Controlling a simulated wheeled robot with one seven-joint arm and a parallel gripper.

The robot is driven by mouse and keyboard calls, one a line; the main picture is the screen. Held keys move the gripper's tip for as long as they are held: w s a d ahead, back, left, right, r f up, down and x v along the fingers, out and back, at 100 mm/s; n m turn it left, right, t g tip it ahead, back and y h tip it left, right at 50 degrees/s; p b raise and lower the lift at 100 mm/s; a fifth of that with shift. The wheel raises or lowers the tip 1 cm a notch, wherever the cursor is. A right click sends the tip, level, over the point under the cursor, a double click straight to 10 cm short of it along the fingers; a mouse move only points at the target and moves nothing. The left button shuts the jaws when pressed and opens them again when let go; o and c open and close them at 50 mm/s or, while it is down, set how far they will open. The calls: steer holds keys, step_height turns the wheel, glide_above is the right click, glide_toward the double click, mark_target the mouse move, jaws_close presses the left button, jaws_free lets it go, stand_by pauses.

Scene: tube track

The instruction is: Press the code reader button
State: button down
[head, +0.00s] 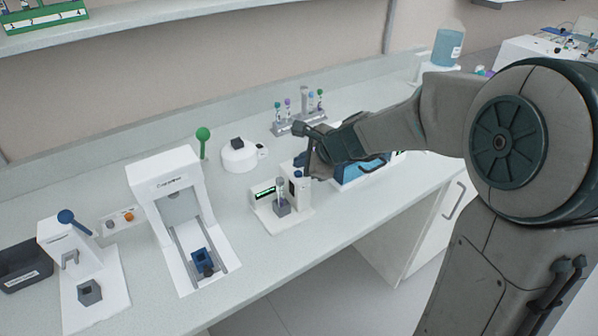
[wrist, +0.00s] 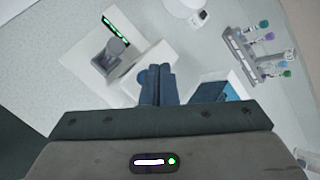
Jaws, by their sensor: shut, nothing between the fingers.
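In the wrist view the reader's display (wrist: 116,27) and grey holder (wrist: 112,53) lie up and left of my fingers. A round blue button (wrist: 143,77) shows just left of my fingertips, partly hidden by them. My gripper (wrist: 160,68) is shut and empty, with its fingers together. In the head view my gripper (head: 306,164) is over the reader's right-hand post (head: 299,190). Contact with the button cannot be told.
A blue box (head: 350,172) sits close right of my gripper. A rack of coloured tubes (head: 299,126) and a round white device (head: 239,155) stand behind. A larger white machine (head: 172,205) stands left. The bench front edge is near the reader.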

mark_target(302, 178)
steer(key=shift+f, duration=0.15)
steer(key=shift+f+b, duration=0.3)
steer(key=shift+b, duration=0.2)
steer(key=shift+f+b, duration=0.45)
steer(key=shift+b, duration=0.05)
stand_by(0.5)
steer(key=shift+r, duration=0.1)
steer(key=shift+r+p, duration=0.75)
steer(key=shift+r, duration=0.05)
step_height(302, 178, up, 5)
steer(key=p, duration=0.4)
steer(key=shift+s, duration=0.1)
stand_by(0.8)
